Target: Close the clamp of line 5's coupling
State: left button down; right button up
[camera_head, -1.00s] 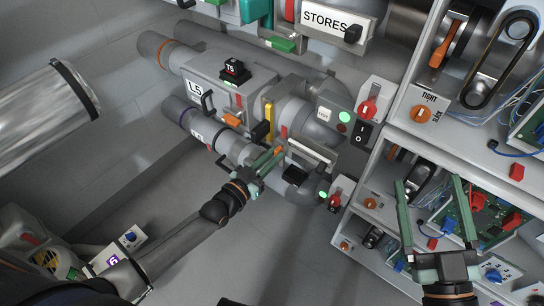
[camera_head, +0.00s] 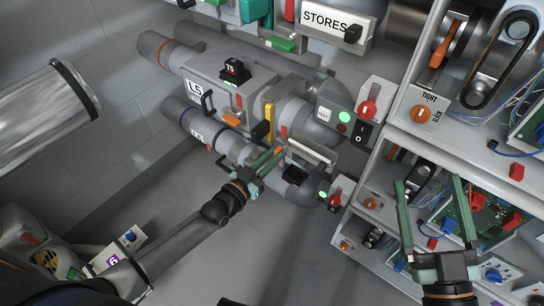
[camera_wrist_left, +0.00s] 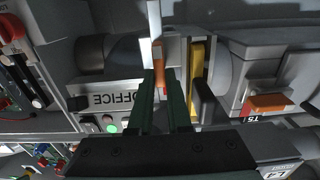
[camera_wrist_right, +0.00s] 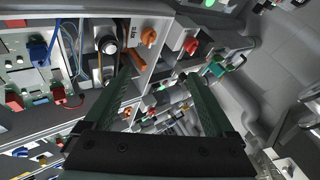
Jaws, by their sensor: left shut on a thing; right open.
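The left wrist view shows the yellow bar (camera_wrist_left: 196,65) and black handle (camera_wrist_left: 207,103) right of my fingers. My left gripper (camera_head: 269,158) is shut on an orange lever (camera_wrist_left: 160,66) beside the coupling; its fingers hide part of the lever. Whether the clamp is closed I cannot tell. My right gripper (camera_head: 430,180) is open and empty before the right shelves.
An OFFICE plate (camera_wrist_left: 116,99) is close left of my left fingers. Shelves with circuit boards (camera_head: 470,215) stand at the right. The floor (camera_head: 270,240) below is clear.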

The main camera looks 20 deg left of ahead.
notch_tip(320, 180, down, 16)
jog(key=m+g+h+p, duration=0.3)
jog(key=g, duration=0.4)
pick_arm(q)
jog(key=m, duration=0.9)
jog(key=d+f+m, duration=0.1)
jog(key=m, duration=0.4)
jog(key=shift+s+d+f+b, duration=0.1)
jog(key=shift+s+b, duration=0.2)
jog(key=shift+b, duration=0.05)
jog(key=m+b, duration=0.1)
jog(key=m, duration=0.2)
jog(key=shift+f, duration=0.15)
jog(key=shift+m, duration=0.6)
pick_arm(e)
notch_tip(320, 180, up, 9)
jog(key=w+n+t+y, duration=0.1)
jog(key=t, duration=0.3)
jog(key=shift+d, duration=0.25)
